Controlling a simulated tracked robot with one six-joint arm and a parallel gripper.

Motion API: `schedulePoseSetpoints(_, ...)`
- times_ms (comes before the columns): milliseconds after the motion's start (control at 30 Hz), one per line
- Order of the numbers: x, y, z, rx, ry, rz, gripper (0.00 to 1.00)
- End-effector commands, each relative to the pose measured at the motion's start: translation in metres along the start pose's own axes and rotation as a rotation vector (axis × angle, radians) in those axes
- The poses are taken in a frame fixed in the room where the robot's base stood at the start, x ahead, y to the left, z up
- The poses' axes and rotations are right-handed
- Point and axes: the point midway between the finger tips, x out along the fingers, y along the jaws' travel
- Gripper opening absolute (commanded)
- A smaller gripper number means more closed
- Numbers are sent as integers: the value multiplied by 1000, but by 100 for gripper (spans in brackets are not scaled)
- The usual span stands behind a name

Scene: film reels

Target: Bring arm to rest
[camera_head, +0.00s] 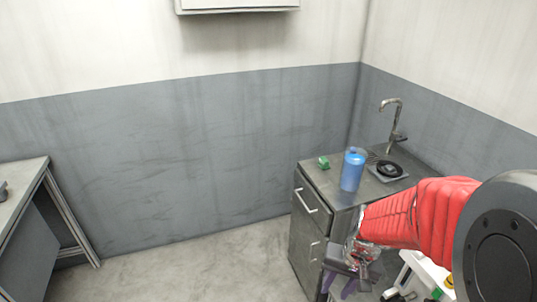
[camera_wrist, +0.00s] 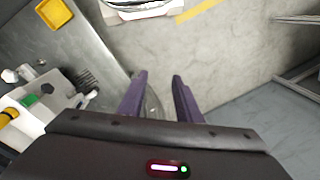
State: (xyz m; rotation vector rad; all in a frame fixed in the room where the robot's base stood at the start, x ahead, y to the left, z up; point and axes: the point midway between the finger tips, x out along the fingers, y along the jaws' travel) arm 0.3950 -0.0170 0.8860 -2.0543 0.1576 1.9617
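My arm, in a red sleeve, reaches in from the right of the head view and bends down in front of the grey drawer cabinet (camera_head: 306,228). My gripper (camera_head: 338,288) hangs low at its end, beside the cabinet front. In the wrist view my gripper (camera_wrist: 158,78) shows two purple fingers standing apart. Nothing is held between them; floor and a greyish curved edge show in and near the gap.
A blue bottle (camera_head: 352,170), a green item (camera_head: 323,162) and a black round thing (camera_head: 390,169) stand on the cabinet top near a tap (camera_head: 390,125). A table (camera_head: 22,188) stands left. A yellow tray (camera_wrist: 54,14) shows upper left. Open floor (camera_head: 190,268) lies between.

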Motion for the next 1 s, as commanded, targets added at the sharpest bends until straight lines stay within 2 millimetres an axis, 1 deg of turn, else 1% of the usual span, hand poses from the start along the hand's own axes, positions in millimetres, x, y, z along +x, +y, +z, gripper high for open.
schedulePoseSetpoints(33, -11, -1, 5, -19, 9, 4, 31)
schedulePoseSetpoints(200, -41, -2, 23, -78, 24, 25, 31)
schedulePoseSetpoints(600, -103, 1, 61, -192, 108, 75, 31)
schedulePoseSetpoints(800, -131, 1, 74, -237, 186, 91, 31)
schedulePoseSetpoints(1000, -161, -3, 82, -273, 295, 89, 31)
